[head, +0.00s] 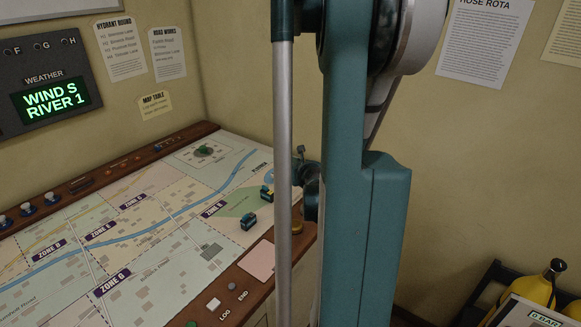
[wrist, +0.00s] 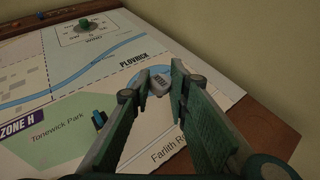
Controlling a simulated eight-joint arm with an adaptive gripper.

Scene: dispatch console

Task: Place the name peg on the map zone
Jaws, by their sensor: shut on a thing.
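The map (head: 160,270) lies on a tilted wooden-framed table, with zone labels, a blue river and dotted borders. My gripper (wrist: 160,76) is over the map's right part in the wrist view, below the printed word PLOVRICK. I cannot tell whether the peg touches the map. The zone H label (wrist: 18,128) and its green park area (wrist: 55,133) are to the left. In the head view my arm hides the peg and most of the gripper.
A green knob (head: 204,150) is at the back. LOG (head: 213,304) and END (head: 232,286) buttons and a pink pad (head: 256,261) line the front edge. A wall rises behind.

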